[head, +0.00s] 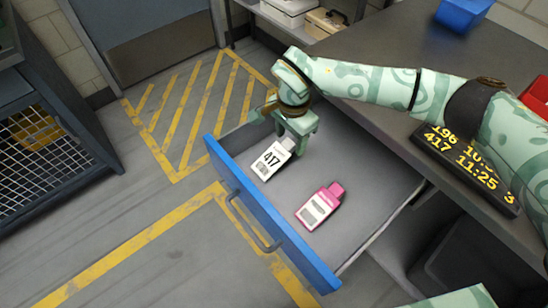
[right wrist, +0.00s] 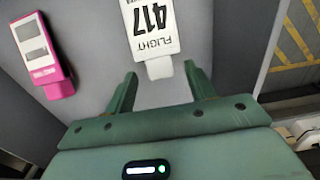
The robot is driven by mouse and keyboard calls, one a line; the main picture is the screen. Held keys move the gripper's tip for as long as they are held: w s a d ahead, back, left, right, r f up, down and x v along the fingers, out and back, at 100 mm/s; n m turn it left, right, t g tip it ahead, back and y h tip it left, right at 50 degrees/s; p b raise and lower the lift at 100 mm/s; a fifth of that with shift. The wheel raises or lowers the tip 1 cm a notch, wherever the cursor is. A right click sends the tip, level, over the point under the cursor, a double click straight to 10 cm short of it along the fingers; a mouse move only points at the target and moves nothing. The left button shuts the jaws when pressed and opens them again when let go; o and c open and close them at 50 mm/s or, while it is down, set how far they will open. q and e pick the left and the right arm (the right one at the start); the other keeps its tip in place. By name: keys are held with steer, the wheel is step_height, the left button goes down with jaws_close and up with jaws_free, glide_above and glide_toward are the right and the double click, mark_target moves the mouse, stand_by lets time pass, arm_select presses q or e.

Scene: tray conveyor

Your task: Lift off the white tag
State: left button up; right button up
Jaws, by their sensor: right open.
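My right gripper (head: 292,141) is above the tab end of the tag in the head view. In the right wrist view my right gripper (right wrist: 161,75) is open, one finger on each side of the tab, with gaps between. Whether the fingertips are level with the tag I cannot tell. My left gripper is not in view.
A pink tag (head: 319,206) lies in the same drawer, also seen in the right wrist view (right wrist: 43,52). The drawer's blue front (head: 262,215) bounds it. A dark sign with yellow digits (head: 465,168) is on the worktop edge. Much of the drawer floor is bare.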

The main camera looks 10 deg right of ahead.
mark_target(290, 141)
step_height(290, 141, down, 4)
steer(key=shift+w+r+b, duration=0.1)
steer(key=shift+r+b, duration=0.15)
steer(key=shift+b, duration=0.2)
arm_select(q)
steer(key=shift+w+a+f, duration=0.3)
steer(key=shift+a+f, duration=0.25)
arm_select(e)
steer(key=shift+r, duration=0.1)
steer(key=c, duration=1.1)
steer(key=shift+o, duration=0.2)
steer(key=shift+r, duration=0.15)
